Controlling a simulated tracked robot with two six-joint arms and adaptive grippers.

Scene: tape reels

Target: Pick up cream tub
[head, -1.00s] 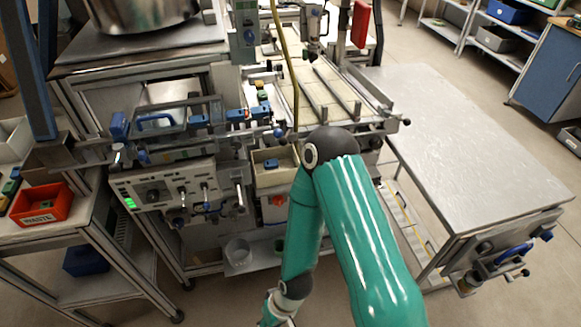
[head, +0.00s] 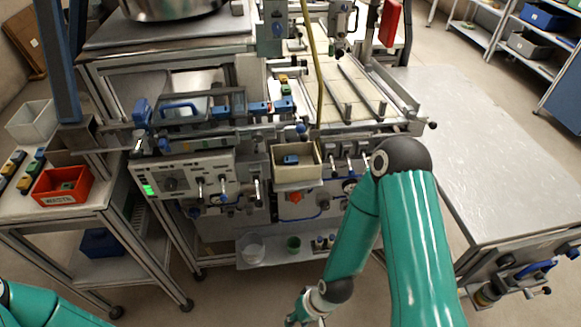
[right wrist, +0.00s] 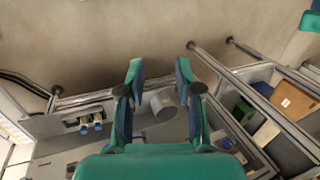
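A cream-coloured open tub (head: 298,176) hangs at the front of the machine in the head view, with a blue block in it. My right gripper (head: 298,318) is low at the bottom edge, partly cut off, and apart from the cream tub. In the right wrist view my right gripper (right wrist: 158,68) is open, its fingers spread; a pale grey cylinder (right wrist: 163,106) shows beyond and between them. My left gripper is out of view.
A red WASTE bin (head: 62,187) and a white bin (head: 31,121) stand on the left bench. The control panel (head: 182,183) is left of the cream tub. A bare metal table (head: 470,150) fills the right side. Small items stand on the low shelf (head: 270,262).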

